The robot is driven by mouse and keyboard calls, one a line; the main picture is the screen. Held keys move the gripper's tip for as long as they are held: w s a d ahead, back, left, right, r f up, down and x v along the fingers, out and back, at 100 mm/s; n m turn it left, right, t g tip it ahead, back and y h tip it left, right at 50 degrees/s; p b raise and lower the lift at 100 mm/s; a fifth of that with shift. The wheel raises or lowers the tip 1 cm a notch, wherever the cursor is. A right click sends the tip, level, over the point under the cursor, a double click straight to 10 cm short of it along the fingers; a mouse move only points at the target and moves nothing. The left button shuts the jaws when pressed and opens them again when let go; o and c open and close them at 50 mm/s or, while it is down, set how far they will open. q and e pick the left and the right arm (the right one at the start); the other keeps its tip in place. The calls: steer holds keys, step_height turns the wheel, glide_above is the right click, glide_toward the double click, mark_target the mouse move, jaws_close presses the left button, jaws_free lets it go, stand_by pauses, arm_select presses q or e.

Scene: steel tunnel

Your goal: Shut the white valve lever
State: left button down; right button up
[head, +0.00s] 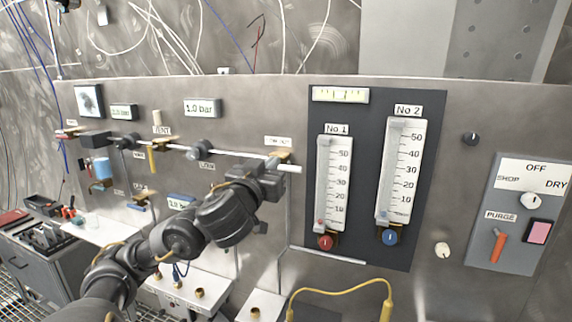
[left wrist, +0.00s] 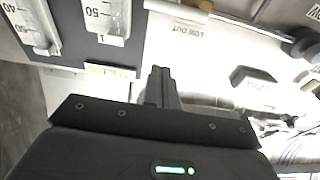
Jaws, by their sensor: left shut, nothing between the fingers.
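A cream-white lever (head: 157,117) stands upright on the pipe above the label VENT, left of centre in the head view. It looks like the white valve lever. My left gripper (head: 273,181) is well to the right of it, just below the brass fitting (head: 281,157) at the pipe's right end. In the left wrist view the fingers (left wrist: 160,82) are together and empty, pointing at the panel. A label LINE OUT (left wrist: 188,28) is ahead of them, with a pale and brass part (left wrist: 180,7) beyond it. My right gripper is not in view.
Two flow gauges (head: 333,185) (head: 401,170) are right of the gripper. A yellow hose (head: 340,289) lies below. A tool cart (head: 60,250) stands at left.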

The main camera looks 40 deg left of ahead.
mark_target(286, 166)
arm_select(q)
steer(key=w+a+f+b, duration=0.2)
steer(key=w+b, duration=0.3)
steer(key=w, duration=0.4)
steer(key=shift+a+f+b, duration=0.35)
steer(key=shift+f, duration=0.15)
stand_by(0.4)
